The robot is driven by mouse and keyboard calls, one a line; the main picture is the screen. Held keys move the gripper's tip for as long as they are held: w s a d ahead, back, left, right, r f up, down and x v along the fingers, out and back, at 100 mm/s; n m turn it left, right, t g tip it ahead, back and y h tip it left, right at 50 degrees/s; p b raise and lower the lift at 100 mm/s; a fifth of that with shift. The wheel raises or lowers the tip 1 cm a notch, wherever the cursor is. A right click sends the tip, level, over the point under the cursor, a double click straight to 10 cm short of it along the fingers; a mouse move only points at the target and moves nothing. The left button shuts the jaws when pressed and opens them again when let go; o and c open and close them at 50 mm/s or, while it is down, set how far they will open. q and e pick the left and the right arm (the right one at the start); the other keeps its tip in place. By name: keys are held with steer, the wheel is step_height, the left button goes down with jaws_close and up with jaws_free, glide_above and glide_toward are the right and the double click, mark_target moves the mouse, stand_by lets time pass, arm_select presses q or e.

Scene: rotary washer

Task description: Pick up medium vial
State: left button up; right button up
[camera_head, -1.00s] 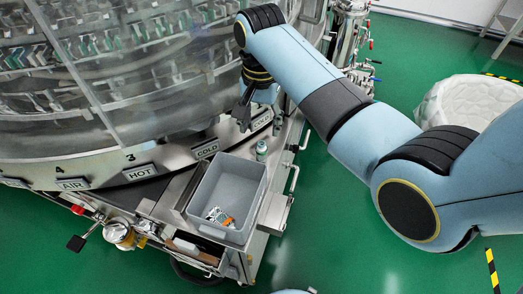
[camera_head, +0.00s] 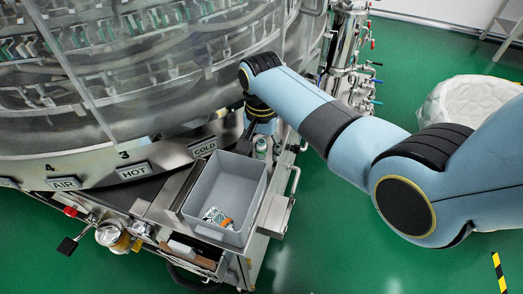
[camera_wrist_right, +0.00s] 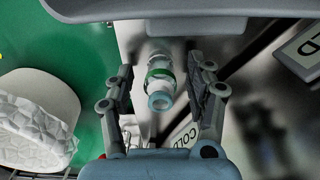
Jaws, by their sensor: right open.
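A small clear vial with a green band (camera_wrist_right: 160,73) and a pale blue end stands on the metal ledge. In the head view the vial (camera_head: 261,147) is beside the far right corner of the grey bin. My right gripper (camera_wrist_right: 160,66) is open, with one finger on each side of the vial. I see gaps between the fingers and the vial. In the head view my right gripper (camera_head: 246,139) is low beside the vial, its fingers partly hidden behind the bin's rim. My left gripper is in neither view.
The grey bin (camera_head: 250,210) holds a few small items, one orange. Its rim (camera_wrist_right: 180,10) is close to the fingertips in the wrist view. The washer drum (camera_head: 130,95) with its COLD label (camera_head: 203,147) stands behind. Green floor is at right.

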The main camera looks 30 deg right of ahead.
steer(key=c, duration=0.9)
steer(key=shift+r, duration=0.1)
